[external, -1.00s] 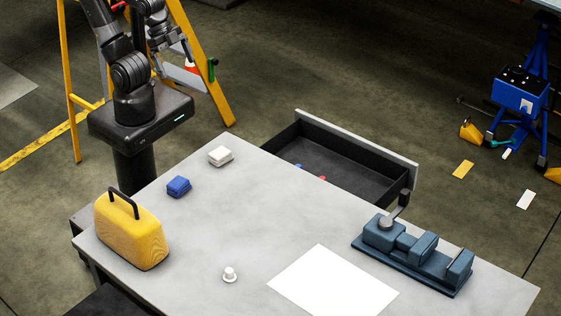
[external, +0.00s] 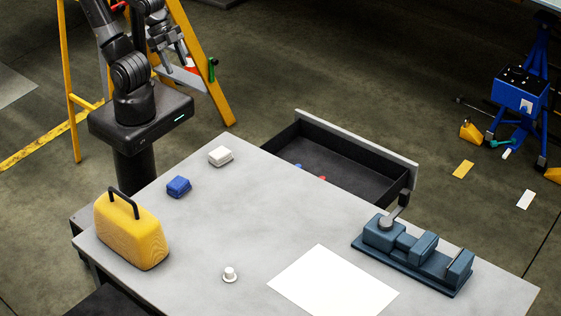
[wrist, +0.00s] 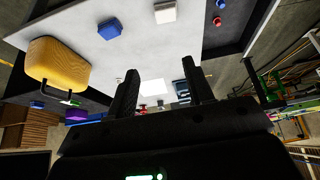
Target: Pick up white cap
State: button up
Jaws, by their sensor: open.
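The white cap (external: 230,275) is a small white piece with a wider base, standing on the grey table near its front edge in the external view. I cannot make it out clearly in the wrist view. My gripper (wrist: 159,70) is open and empty, its two dark fingers apart in the wrist view. In the external view my gripper (external: 172,52) is raised beyond the table's far left side, well away from the cap.
On the table (external: 255,215) are a yellow case (external: 131,235), a blue block (external: 178,187), a white block (external: 220,156), a white sheet (external: 334,285) and a blue vise-like fixture (external: 415,253). An open drawer (external: 345,180) juts out at the back. The table's middle is clear.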

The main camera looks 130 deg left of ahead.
jog(key=shift+w, duration=0.1)
jog(key=w+d+r+m, duration=0.1)
jog(key=w+d+r, duration=0.15)
jog(key=w, duration=0.45)
jog(key=m+g+h, duration=0.2)
jog(key=m+h, duration=0.1)
jog(key=m, duration=0.3)
send_over(229, 269)
jog(key=s+a, duration=0.2)
notch_tip(229, 269, down, 24)
jog(key=shift+x, duration=3.25)
jog(key=shift+s, duration=0.2)
grip_shut()
